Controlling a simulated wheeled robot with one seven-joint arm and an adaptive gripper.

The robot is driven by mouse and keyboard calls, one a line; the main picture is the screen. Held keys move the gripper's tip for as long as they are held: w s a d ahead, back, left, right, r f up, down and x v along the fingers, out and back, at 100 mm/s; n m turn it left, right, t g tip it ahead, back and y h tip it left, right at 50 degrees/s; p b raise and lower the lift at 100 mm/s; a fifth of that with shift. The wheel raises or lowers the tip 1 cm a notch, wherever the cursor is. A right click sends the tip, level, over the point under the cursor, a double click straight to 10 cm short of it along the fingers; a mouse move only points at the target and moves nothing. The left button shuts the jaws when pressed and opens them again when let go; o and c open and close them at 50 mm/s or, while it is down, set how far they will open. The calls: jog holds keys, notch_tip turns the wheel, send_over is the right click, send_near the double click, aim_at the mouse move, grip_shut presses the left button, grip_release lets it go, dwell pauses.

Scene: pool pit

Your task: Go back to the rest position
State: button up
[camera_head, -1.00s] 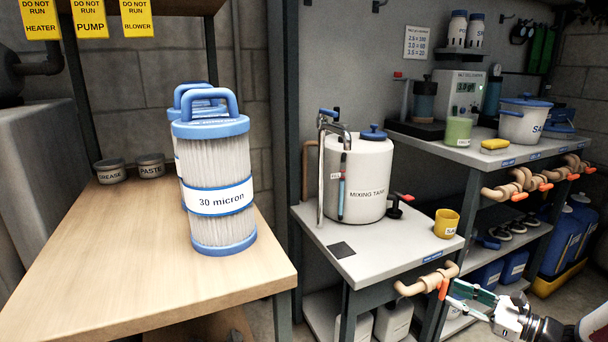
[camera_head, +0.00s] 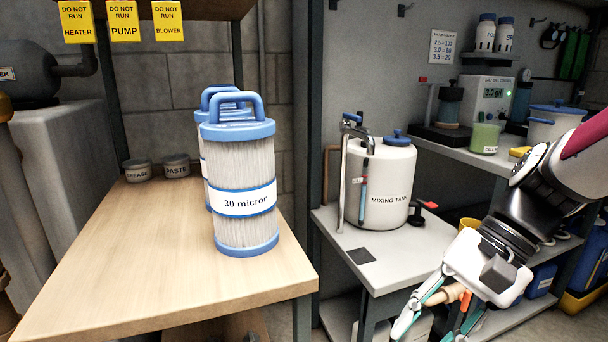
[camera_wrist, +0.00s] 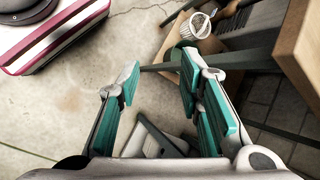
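My gripper (camera_head: 432,312) hangs low at the lower right of the head view, in front of the mixing-tank bench, fingers pointing down. In the wrist view my gripper (camera_wrist: 160,78) has its two teal-padded fingers apart, with bare floor and dark bench parts behind the gap. Nothing is held between them. The fingertips are partly cut off by the bottom of the head view.
A wooden table (camera_head: 130,260) at left holds blue-and-white filter cartridges (camera_head: 245,228) near its right edge. A white mixing tank (camera_head: 388,180) stands on a grey bench (camera_head: 395,262). In the wrist view, a wooden edge (camera_wrist: 303,50) is at right; open concrete floor (camera_wrist: 80,115) is at left.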

jog(key=s+d+n+t+h, duration=0.25)
jog(key=s+n+h, duration=0.45)
jog(key=s, duration=0.9)
notch_tip(320, 180, up, 32)
jog(key=d+t+p, duration=0.1)
jog(key=t+p, duration=0.2)
jog(key=p, duration=2.6)
jog(key=shift+s+d+r+p, duration=0.15)
jog(key=shift+d+p, duration=0.1)
jog(key=shift+p, duration=0.15)
